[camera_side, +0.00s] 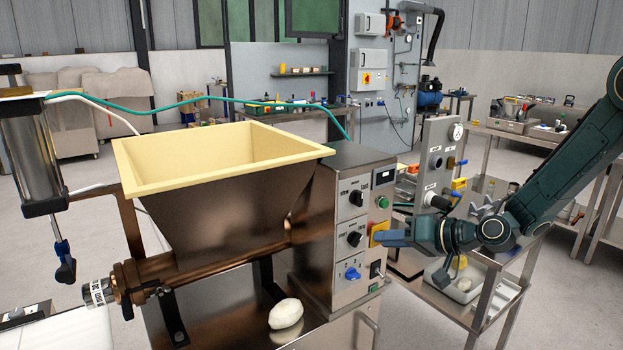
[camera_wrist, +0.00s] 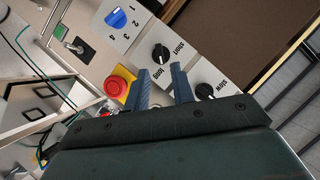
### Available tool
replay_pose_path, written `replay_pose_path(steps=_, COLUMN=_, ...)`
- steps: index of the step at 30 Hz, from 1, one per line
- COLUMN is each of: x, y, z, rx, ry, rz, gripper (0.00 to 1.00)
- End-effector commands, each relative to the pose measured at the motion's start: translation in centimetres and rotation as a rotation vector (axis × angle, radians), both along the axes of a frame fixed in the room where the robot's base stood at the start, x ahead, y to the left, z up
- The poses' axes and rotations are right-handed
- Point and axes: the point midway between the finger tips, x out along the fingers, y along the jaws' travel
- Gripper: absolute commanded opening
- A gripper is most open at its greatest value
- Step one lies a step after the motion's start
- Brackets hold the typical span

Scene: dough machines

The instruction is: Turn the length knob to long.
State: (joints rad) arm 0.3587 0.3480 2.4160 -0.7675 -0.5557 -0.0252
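The length knob (camera_wrist: 160,54) is the black knob between the "SHORT" and "LONG" labels in the wrist view. It also shows as the middle knob on the machine's front panel in the side view (camera_side: 355,239). Its exact pointer direction is hard to read. My gripper (camera_wrist: 161,68) is open, with its two blue-grey fingers apart and nothing between them. The fingertips appear just short of the knob, with the knob showing in line with the gap. In the side view my gripper (camera_side: 381,238) is close to the panel's right edge, and its fingers overlap in that view.
A red emergency stop (camera_wrist: 115,87) on a yellow plate is close beside one finger. Another black knob (camera_wrist: 206,90), labelled "SLOW", is on the other side. A blue numbered knob (camera_wrist: 116,18) is farther off. A dough piece (camera_side: 286,314) lies below the cream-rimmed hopper (camera_side: 220,180).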

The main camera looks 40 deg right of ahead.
Motion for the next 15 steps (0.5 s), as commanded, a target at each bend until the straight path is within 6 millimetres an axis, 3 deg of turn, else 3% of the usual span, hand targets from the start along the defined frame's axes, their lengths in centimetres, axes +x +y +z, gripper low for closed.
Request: replay_pose_path(steps=15, x=2.5, y=1.0, z=-1.1, rx=0.000, ry=0.000, rz=0.002, gripper=0.25)
